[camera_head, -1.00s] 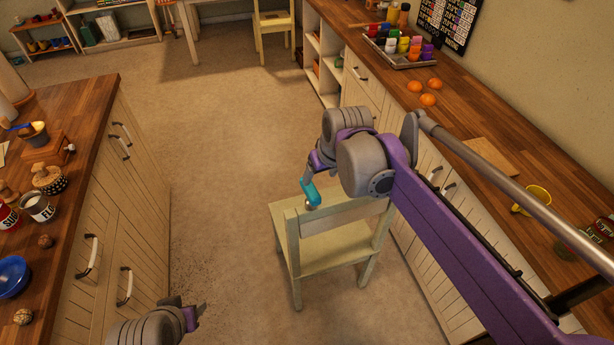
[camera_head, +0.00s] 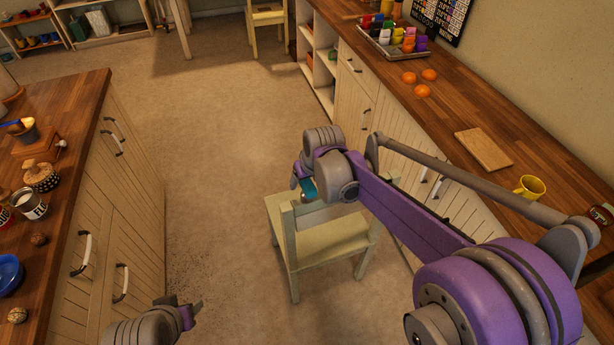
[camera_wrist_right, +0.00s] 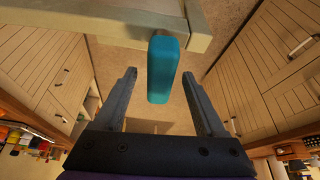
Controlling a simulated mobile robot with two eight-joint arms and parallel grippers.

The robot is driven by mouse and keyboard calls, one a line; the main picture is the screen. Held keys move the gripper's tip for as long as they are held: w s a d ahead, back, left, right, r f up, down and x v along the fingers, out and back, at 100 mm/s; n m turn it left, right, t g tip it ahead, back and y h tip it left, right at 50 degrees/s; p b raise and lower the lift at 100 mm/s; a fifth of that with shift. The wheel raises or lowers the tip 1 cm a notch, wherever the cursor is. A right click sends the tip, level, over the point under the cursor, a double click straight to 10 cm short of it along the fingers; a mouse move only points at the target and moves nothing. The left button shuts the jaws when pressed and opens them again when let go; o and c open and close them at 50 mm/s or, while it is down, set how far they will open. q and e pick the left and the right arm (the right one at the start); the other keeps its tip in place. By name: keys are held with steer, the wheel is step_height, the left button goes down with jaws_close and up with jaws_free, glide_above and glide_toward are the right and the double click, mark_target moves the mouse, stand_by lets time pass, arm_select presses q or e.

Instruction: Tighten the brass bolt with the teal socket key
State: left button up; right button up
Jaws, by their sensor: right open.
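The teal socket key (camera_head: 308,189) is at the top of the back of a pale chair (camera_head: 325,245), partly hidden by my right gripper (camera_head: 302,176). In the right wrist view the key's teal handle (camera_wrist_right: 162,70) lies between the two open fingers of the right gripper (camera_wrist_right: 160,76), with gaps on both sides. The handle's far end meets the chair's top rail (camera_wrist_right: 120,22). The brass bolt cannot be made out. My left gripper (camera_head: 187,315) is at the bottom left of the head view, away from the chair; its fingers are unclear.
A wooden counter (camera_head: 480,190) with oranges, a board and a yellow mug (camera_head: 530,187) runs along the right. A counter (camera_head: 75,130) with jars and a blue bowl (camera_head: 8,275) stands on the left. The floor between them is open around the chair.

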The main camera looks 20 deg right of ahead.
jaws_close()
steer(key=c, duration=0.8)
jaws_free()
jaws_close()
steer(key=shift+m+h, duration=0.6)
steer(key=shift+m, duration=0.9)
